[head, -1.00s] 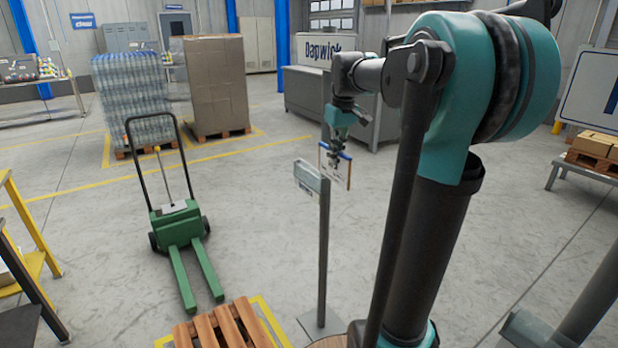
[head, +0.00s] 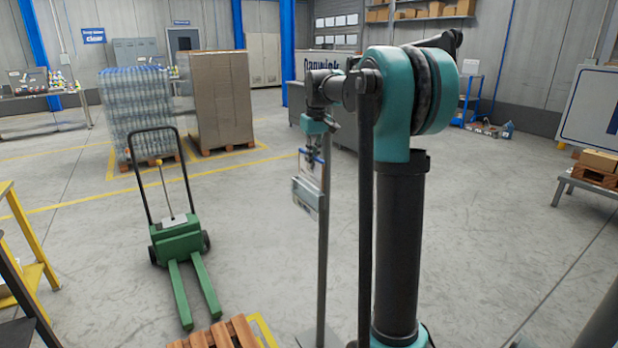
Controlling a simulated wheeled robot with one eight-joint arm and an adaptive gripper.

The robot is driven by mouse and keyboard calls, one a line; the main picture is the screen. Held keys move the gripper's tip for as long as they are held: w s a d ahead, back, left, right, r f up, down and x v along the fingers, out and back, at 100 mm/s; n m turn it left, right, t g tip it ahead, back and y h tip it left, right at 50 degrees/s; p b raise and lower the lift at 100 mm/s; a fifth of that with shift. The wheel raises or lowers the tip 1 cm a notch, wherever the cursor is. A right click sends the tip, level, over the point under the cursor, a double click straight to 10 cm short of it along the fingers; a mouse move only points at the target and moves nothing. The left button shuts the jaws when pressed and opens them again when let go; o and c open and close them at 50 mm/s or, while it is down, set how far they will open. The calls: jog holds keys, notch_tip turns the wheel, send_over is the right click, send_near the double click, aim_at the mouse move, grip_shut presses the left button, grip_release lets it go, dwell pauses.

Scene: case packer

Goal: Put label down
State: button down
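The label (head: 311,167), a small pale sheet with a blue edge, is upright at the end of my arm, just above and partly behind the stand's holder. My gripper (head: 313,148) is small in view at the label's upper part and appears shut on it; the fingertips are hard to make out.
A green pallet truck (head: 180,240) stands at the left. A wooden pallet (head: 222,335) lies at the front. Wrapped bottles (head: 138,110) and a tall carton stack (head: 218,100) stand behind. Grey cabinets (head: 340,140) lie beyond the arm.

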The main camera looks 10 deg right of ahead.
aim_at(309, 181)
jog(key=shift+w+a, duration=0.2)
jog(key=shift+w, duration=0.3)
jog(key=shift+w+a, duration=0.2)
jog(key=shift+w, duration=0.3)
notch_tip(309, 181, down, 2)
jog(key=shift+f, duration=2.5)
jog(key=shift+f, duration=0.1)
jog(key=c, duration=1.7)
grip_release()
jog(key=r, duration=0.4)
jog(key=s+r, duration=0.1)
jog(key=r, duration=0.7)
jog(key=shift+s+d+r, duration=0.1)
jog(key=shift+s+d, duration=0.1)
jog(key=shift+d, duration=0.05)
